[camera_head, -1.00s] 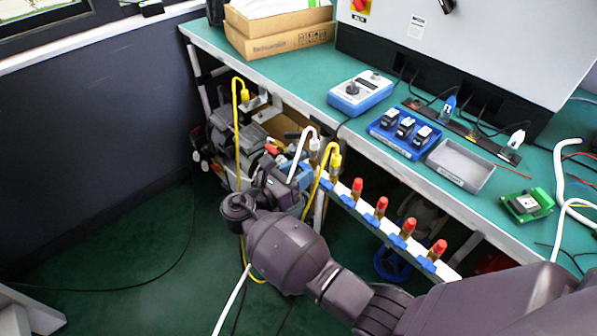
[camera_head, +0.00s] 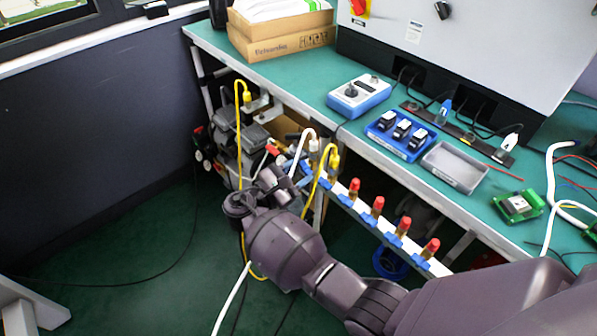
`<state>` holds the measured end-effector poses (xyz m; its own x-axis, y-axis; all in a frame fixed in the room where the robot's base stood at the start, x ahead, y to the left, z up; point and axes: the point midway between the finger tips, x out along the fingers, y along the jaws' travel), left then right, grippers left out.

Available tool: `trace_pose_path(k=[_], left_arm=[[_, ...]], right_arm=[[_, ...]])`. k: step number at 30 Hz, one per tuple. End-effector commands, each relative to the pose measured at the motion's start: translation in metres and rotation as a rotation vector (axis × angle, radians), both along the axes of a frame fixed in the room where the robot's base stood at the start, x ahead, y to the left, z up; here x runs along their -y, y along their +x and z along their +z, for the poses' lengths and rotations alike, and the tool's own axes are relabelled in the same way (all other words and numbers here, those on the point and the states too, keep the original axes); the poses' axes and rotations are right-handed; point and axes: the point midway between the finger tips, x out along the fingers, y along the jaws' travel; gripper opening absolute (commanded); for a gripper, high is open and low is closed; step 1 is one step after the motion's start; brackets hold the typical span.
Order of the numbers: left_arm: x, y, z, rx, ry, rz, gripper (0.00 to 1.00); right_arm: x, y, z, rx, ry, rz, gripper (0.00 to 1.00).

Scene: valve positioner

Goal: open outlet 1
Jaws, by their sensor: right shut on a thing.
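A white manifold rail (camera_head: 362,207) runs along the bench's front edge with a row of outlets. Several outlets carry red caps (camera_head: 377,206) and small blue handles (camera_head: 368,219). At the rail's left end, a white hose (camera_head: 304,146) and a yellow hose (camera_head: 328,170) plug into outlets. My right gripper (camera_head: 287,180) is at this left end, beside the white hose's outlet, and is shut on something. A blue part (camera_head: 305,169) shows just past its fingers. What lies between the fingers is mostly hidden, and I cannot read outlet numbers. My left gripper is not in view.
The green bench (camera_head: 300,66) holds a blue-and-white meter (camera_head: 358,95), a blue tray (camera_head: 396,143), a grey tray (camera_head: 455,166) and a green board (camera_head: 518,204). Grey machinery (camera_head: 228,135) stands left of my gripper. Loose hoses hang close to my wrist.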

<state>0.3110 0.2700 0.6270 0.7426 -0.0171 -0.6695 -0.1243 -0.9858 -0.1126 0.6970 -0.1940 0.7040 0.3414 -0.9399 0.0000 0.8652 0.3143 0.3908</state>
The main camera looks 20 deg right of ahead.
Motion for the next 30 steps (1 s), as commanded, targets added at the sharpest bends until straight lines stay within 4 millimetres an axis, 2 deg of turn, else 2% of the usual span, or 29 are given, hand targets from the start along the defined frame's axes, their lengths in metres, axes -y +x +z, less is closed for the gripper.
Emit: trace_pose_path(k=[21,30], left_arm=[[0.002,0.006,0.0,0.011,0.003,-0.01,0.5],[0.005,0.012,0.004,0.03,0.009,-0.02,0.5]], right_arm=[[0.002,0.0,-0.002,0.634,0.229,-0.002,0.19],[0.002,0.0,-0.001,0.84,0.304,-0.002,0.19]])
